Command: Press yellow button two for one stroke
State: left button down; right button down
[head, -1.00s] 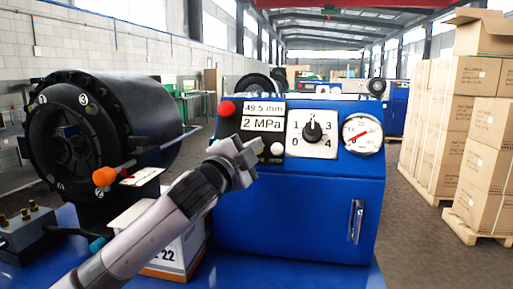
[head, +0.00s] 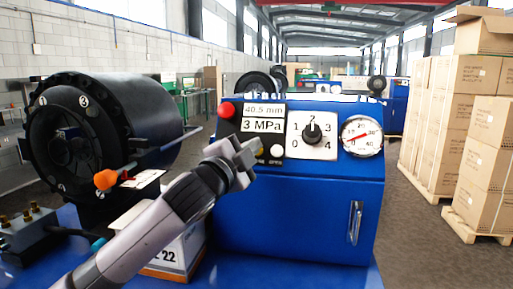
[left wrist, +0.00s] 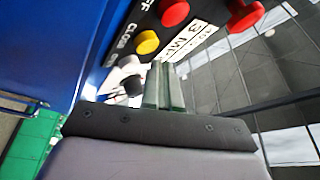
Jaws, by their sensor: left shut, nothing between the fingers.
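My left gripper (head: 243,156) is shut and empty, its tips in front of the lower left of the control panel on the blue cabinet (head: 290,215). In the left wrist view the closed fingers (left wrist: 165,86) are beside a yellow button (left wrist: 147,42); I cannot tell whether they touch anything. The gripper hides part of the panel in the head view. The display (head: 263,118) reads 40.5 mm and 3 MPa. Only one yellow button shows clearly, so I cannot tell which is number two. My right gripper is not in view.
A red button (head: 227,110), a white button (head: 277,150), a dial (head: 312,133) and a pressure gauge (head: 361,135) are on the panel. The black round crimper head (head: 150,120) stands left, with an orange-tipped rod (head: 105,180). Stacked cartons (head: 440,120) stand right.

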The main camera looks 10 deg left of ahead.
pick_arm(q)
jog(key=s+r+p, duration=0.2)
jog(key=s+p, duration=0.1)
jog(key=s, duration=0.1)
jog(key=shift+s+r, duration=0.1)
jog(key=shift+r, duration=0.3)
dwell(0.8)
